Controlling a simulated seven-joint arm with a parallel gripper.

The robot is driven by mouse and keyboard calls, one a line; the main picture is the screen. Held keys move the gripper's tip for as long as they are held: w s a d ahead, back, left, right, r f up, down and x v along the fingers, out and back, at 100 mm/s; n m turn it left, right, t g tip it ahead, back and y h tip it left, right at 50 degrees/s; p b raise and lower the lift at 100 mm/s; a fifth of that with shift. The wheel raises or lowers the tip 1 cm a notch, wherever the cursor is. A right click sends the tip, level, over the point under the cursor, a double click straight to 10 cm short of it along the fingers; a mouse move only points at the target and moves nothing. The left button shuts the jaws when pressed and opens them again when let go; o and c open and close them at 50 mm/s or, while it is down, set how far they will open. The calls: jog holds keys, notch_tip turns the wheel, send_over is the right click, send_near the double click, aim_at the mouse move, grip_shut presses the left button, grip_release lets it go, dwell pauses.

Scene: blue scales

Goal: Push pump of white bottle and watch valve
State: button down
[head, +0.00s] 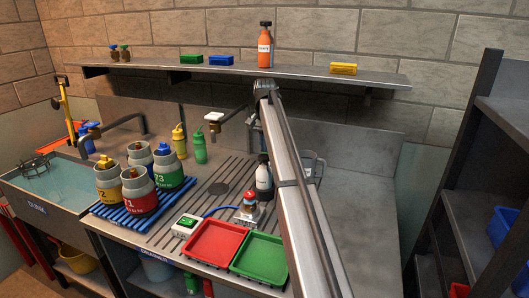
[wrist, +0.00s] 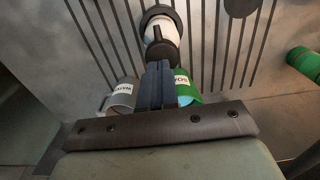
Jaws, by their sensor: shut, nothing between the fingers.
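The white bottle (head: 264,178) with a dark pump top stands on the ribbed steel counter, just left of my arm in the head view. In the wrist view the white bottle (wrist: 159,29) is at top centre, its black pump head (wrist: 162,52) just past my fingertips. My gripper (wrist: 156,66) is shut and empty, close to the pump; contact cannot be told. In the head view the gripper is largely hidden by my arm.
A grey mug (wrist: 122,97) and a green mug (wrist: 186,88) flank my fingers. A red tray (head: 214,247) and green tray (head: 258,255) lie in front. Several labelled canisters stand on a blue rack (head: 118,220) at left. A shelf (head: 225,72) runs behind.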

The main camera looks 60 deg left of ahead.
aim_at(264, 156)
notch_tip(264, 156, up, 11)
dwell(0.3)
jog(key=shift+a+f, duration=0.1)
jog(key=shift+s+f, duration=0.1)
dwell(0.4)
